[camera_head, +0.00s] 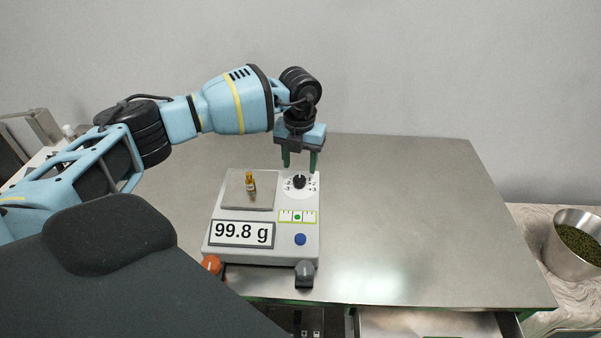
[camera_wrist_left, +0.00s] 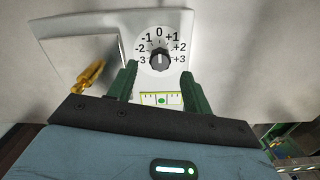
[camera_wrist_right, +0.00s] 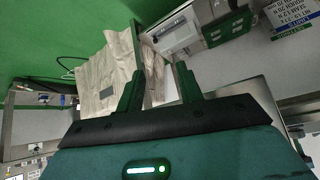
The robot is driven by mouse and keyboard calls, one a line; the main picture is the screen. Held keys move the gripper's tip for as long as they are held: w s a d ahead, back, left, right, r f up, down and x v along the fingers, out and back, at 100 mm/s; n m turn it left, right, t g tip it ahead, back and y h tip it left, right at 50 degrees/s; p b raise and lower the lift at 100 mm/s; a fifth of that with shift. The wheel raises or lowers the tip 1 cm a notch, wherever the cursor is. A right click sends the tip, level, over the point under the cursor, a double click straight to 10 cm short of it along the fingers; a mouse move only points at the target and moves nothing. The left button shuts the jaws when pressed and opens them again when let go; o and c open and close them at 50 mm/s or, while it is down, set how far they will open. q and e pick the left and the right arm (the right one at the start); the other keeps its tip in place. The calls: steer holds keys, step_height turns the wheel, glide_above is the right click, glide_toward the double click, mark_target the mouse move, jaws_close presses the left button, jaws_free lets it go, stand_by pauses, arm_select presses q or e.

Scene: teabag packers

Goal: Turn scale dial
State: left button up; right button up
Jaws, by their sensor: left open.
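The scale (camera_head: 262,245) stands on the steel table and its display (camera_head: 241,233) reads 99.8 g. Its black dial (camera_head: 299,181) sits at the back right of the scale. In the left wrist view the dial (camera_wrist_left: 160,59) has a ring of numbers from -3 to +3, with 0 at the top. My left gripper (camera_head: 299,165) is open above the dial, with green fingers pointing down. In the left wrist view its fingertips (camera_wrist_left: 158,72) stand on either side of the dial, apart from it. My right gripper (camera_wrist_right: 159,80) shows only in its own wrist view, with its fingers apart.
A small brass weight (camera_head: 250,183) stands on the weighing plate (camera_head: 235,199). The scale has a blue button (camera_head: 300,239) and a level strip (camera_head: 297,217). A bowl of green leaves (camera_head: 572,246) stands at the far right. The table's right half is clear.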

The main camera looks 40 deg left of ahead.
mark_target(300, 177)
arm_select(q)
steer(key=shift+f, duration=2.15)
steer(key=c, duration=1)
